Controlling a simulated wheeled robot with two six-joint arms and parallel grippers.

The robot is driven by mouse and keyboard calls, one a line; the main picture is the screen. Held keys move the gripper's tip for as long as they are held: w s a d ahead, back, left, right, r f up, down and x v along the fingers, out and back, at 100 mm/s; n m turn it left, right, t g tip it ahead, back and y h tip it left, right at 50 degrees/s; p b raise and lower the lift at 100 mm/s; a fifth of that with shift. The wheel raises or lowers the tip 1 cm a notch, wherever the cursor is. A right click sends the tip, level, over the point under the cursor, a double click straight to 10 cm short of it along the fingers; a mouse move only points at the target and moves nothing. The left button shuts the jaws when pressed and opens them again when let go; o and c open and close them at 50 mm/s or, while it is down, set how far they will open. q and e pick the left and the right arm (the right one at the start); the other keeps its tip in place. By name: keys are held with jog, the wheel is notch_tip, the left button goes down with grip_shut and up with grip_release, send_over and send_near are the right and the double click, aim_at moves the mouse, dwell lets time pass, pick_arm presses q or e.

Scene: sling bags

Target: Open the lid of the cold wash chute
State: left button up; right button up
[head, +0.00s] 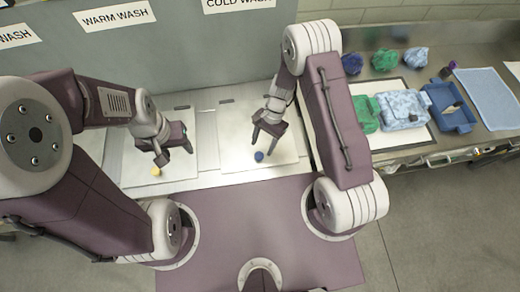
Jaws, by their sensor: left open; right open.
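The cold wash chute lid (232,159) is a pale flat panel under the sign COLD WASH (237,4). It lies shut, with a dark blue knob (259,156) near its front edge. My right gripper (264,142) is open and empty above the lid, its fingers pointing down just behind the knob. I cannot tell whether they touch it. My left gripper (175,156) is open and empty over the warm wash lid (134,168), behind and beside that lid's yellow knob (155,171). No lid opening shows.
The grey wall (200,60) rises behind the lids and carries the WARM WASH sign (115,16). At right, a steel counter (490,112) holds a green bundle (365,113), a light blue one (403,108), a blue tray (462,120), a blue mat (488,95) and several crumpled cloths (384,60).

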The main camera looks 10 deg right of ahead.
aim_at(259, 155)
jog(key=x, duration=0.4)
jog(key=shift+s+a+f+p, duration=0.1)
jog(key=shift+s+f+p, duration=0.15)
jog(key=shift+s+p, duration=0.05)
jog(key=shift+w, duration=0.15)
jog(key=shift+c, duration=0.6)
grip_shut()
dwell(0.3)
jog(key=r+p, duration=0.1)
jog(key=w+r+g+p, duration=0.1)
jog(key=r, duration=0.1)
jog(key=shift+r, duration=0.35)
jog(key=w+r+g+b, duration=0.4)
jog(key=w+r+b, duration=0.1)
jog(key=r, duration=0.4)
jog(key=shift+r+m+g, duration=0.25)
jog(key=shift+m+g, duration=0.05)
jog(key=shift+m, duration=0.1)
